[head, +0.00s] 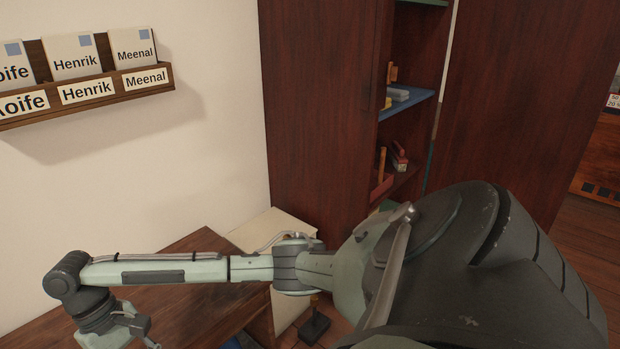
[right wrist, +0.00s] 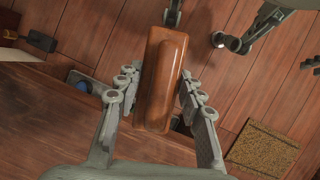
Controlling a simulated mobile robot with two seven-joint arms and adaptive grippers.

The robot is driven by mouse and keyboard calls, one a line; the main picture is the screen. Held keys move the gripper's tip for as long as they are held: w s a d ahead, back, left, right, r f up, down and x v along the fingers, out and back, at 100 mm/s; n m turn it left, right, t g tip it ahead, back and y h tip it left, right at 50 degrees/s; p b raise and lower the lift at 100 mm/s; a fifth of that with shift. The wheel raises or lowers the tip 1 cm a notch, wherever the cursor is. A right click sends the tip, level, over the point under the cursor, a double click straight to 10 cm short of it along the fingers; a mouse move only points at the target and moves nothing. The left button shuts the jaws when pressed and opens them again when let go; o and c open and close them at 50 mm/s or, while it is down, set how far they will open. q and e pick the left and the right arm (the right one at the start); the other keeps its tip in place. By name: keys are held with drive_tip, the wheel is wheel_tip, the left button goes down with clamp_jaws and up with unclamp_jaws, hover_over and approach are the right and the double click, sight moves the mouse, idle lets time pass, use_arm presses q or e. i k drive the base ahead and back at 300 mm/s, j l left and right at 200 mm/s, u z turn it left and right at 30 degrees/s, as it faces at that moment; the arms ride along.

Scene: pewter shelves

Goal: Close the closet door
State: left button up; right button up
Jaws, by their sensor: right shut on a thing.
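The closet (head: 322,90) is a tall dark red-brown cabinet in the head view. Its shelves show through an opening at the front. A broad dark panel (head: 530,90), which looks like the closet door, stands open to the right, with a narrow pale gap beside the shelves. My right gripper (head: 125,336) is low at the left of the head view, over a wooden table and well apart from the door; the picture edge cuts it off. In the right wrist view, it (right wrist: 158,90) is shut on a brown wooden block (right wrist: 165,65) with rounded edges. My left gripper is not shown.
The wooden table (head: 190,295) stands against the wall, with a pale box-like piece (head: 275,228) beside the closet. A card rack (head: 85,90) hangs on the wall. A cork-coloured mat (right wrist: 263,150) lies on the plank floor. A blue shelf (head: 408,101) holds small items.

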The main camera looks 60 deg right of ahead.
sight(528, 83)
drive_tip(key=k+l+z, duration=0.15)
drive_tip(key=l, duration=0.25)
drive_tip(key=k+l+z, duration=0.15)
drive_tip(key=l, duration=0.25)
drive_tip(key=k+l+z, duration=0.15)
drive_tip(key=l, duration=0.3)
drive_tip(key=k+l+z, duration=0.1)
drive_tip(key=k+l, duration=0.15)
drive_tip(key=l, duration=0.25)
drive_tip(key=k+l+z, duration=0.15)
drive_tip(key=l, duration=0.3)
drive_tip(key=l+z, duration=0.15)
drive_tip(key=l, duration=0.3)
drive_tip(key=k+l+z, duration=0.15)
drive_tip(key=l, duration=0.35)
